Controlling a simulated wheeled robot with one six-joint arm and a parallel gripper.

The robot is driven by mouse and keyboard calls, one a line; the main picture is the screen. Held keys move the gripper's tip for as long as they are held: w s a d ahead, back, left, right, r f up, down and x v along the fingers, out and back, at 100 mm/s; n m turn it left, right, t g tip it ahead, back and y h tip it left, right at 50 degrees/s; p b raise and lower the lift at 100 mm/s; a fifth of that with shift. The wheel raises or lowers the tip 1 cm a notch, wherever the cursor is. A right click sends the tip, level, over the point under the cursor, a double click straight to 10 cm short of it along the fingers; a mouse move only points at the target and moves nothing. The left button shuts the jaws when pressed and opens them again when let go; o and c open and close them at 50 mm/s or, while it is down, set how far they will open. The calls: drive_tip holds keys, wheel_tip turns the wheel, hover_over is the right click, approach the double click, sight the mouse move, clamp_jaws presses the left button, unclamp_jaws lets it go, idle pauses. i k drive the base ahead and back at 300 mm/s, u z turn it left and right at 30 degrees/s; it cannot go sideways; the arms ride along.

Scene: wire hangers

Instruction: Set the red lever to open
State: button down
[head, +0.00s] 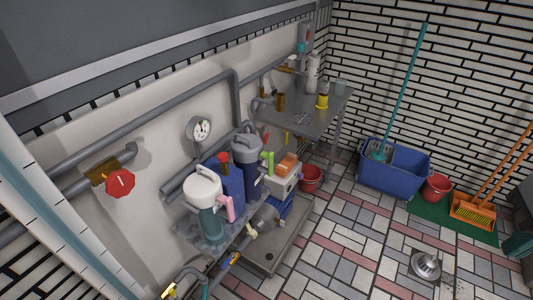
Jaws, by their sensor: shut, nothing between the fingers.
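A red handwheel-like handle (120,183) sits on a brass valve (102,172) in the grey pipe on the wall at left. It looks round rather than like a lever. A small red piece (266,138) shows beside the pipe left of the metal table; it is too small to tell whether it is a lever or how it is set. My gripper is not in view, so its distance from these things does not show.
A gauge (200,129) hangs above a shelf with jug-like containers (203,187) and a blue bottle (230,185). A metal table (315,117) stands behind. A blue tub (395,172) and red buckets (437,187) stand right.

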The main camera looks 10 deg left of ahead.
sight(265, 138)
drive_tip(key=u, duration=0.4)
drive_tip(key=i, duration=1.25)
drive_tip(key=z, duration=0.35)
